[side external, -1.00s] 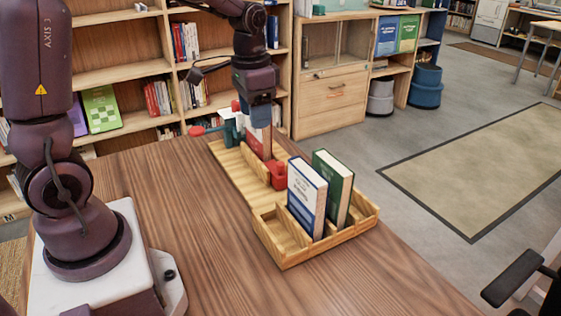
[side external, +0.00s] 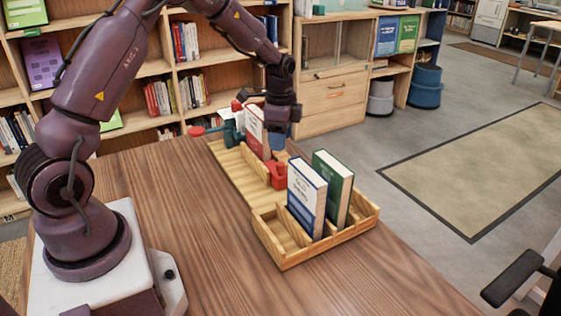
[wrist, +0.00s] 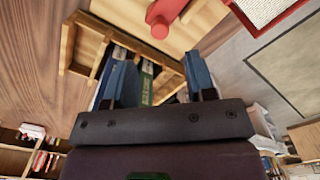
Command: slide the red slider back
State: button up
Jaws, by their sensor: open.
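The red slider (side external: 278,174) stands on the wooden board (side external: 228,168), between the red book (side external: 254,138) and the rack. In the wrist view the slider (wrist: 166,14) is at the top, beyond the fingertips. My gripper (side external: 277,138) is behind and above the slider in the side view, close to the red book, which hides part of it. In the wrist view its two blue fingers (wrist: 160,65) are spread with nothing between them. I cannot tell the exact gap between fingers and slider, but they look apart.
A wooden rack (side external: 283,260) at the board's near end holds a blue book (side external: 307,198) and a green book (side external: 334,185) upright. The table front is clear.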

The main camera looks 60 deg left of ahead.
aim_at(281, 163)
notch_tip(281, 163, down, 7)
jog(key=shift+f, duration=0.2)
grip_shut()
